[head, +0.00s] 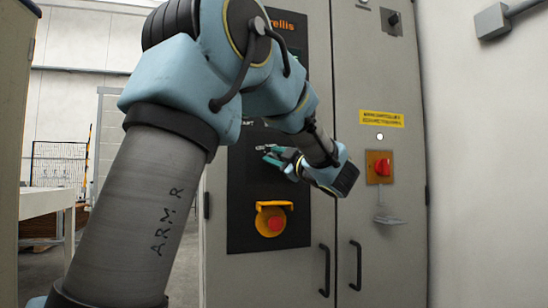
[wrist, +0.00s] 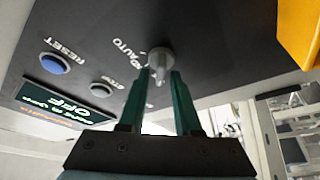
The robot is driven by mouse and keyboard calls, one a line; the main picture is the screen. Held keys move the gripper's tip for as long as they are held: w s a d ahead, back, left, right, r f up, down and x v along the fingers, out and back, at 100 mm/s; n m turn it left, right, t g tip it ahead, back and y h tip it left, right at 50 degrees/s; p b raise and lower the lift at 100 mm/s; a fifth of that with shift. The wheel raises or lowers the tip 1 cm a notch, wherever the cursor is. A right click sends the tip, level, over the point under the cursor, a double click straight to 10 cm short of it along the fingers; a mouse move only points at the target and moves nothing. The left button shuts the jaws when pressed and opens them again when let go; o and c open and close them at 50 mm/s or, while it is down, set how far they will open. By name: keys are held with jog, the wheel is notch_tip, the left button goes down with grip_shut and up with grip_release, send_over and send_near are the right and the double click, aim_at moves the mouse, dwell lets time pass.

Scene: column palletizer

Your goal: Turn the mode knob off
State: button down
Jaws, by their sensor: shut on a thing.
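The mode knob (wrist: 159,58) is a grey round knob on the dark control panel (wrist: 215,55), with the label AUTO beside it at its left in the wrist view. My gripper (wrist: 163,76) has its two teal fingers on either side of the knob's narrow grip and is shut on it. In the head view my gripper (head: 270,153) is at the panel above the red emergency button, and the knob is hidden or too small to make out. A small display (wrist: 58,102) on the panel shows the word OFF in large letters.
A blue RESET button (wrist: 54,64) and a grey button (wrist: 101,89) sit beside the knob. The red emergency button (head: 272,222) in its yellow housing is below my gripper.

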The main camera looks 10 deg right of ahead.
jog(key=c, duration=0.9)
grip_release()
jog(key=shift+d+f, duration=0.15)
jog(key=shift+f, duration=0.1)
jog(key=shift+c, duration=0.2)
jog(key=shift+r, duration=0.1)
jog(key=b+v, duration=0.2)
jog(key=v, duration=0.8)
jog(key=shift+s+d, duration=0.1)
jog(key=shift+s, duration=0.2)
